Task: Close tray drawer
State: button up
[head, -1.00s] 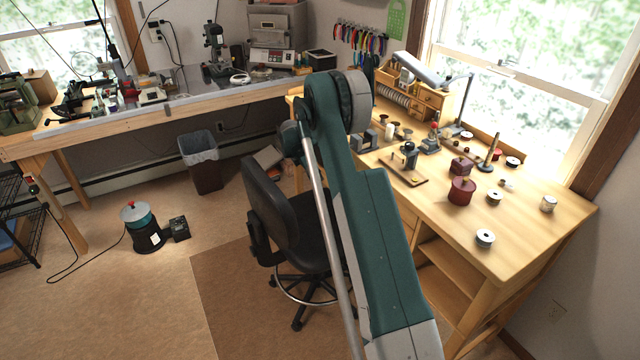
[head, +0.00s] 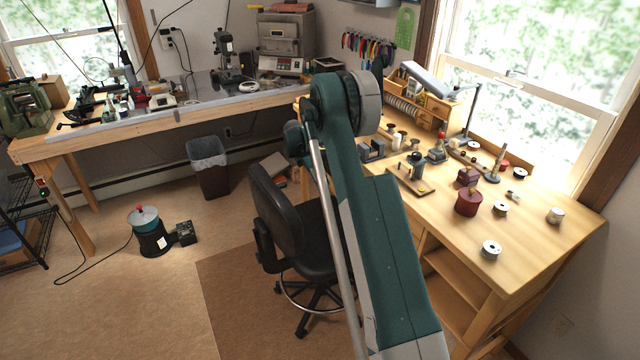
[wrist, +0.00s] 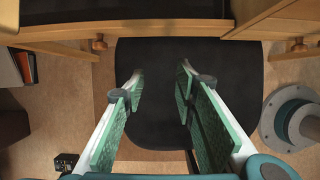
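In the wrist view, a long wooden front edge (wrist: 165,31) with a dark surface behind it crosses the top; it looks like the tray drawer, jutting from the bench. How far out it stands I cannot tell. My gripper (wrist: 160,84) is open and empty, its green-padded fingers apart and pointing toward that edge, with a gap between. In the head view my arm hides the gripper and most of the bench front.
A black office chair (head: 283,215) stands before the wooden workbench (head: 540,232); its seat (wrist: 155,120) lies below my fingers. Wooden fronts with round knobs (wrist: 98,43) flank the chair space. Spools and tools crowd the benchtop. Open floor lies to the left.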

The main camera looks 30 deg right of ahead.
jog(key=shift+o, duration=0.2)
jog(key=shift+w+d+f+m, duration=0.2)
jog(key=shift+d+f+m, duration=0.05)
jog(key=shift+f+m, duration=0.35)
jog(key=w+d+f+n+t+h+b, duration=0.1)
jog(key=n+t, duration=0.5)
jog(key=n, duration=1.1)
jog(key=w+d+f+n+t+h+b, duration=0.2)
jog(key=f+n, duration=0.6)
jog(key=n, duration=1)
jog(key=w+t+b, duration=0.2)
jog(key=w+t, duration=0.1)
jog(key=t, duration=0.1)
jog(key=shift+f, duration=0.3)
jog(key=shift+w, duration=0.1)
jog(key=shift+b+x, duration=0.95)
jog(key=shift+x, duration=2.95)
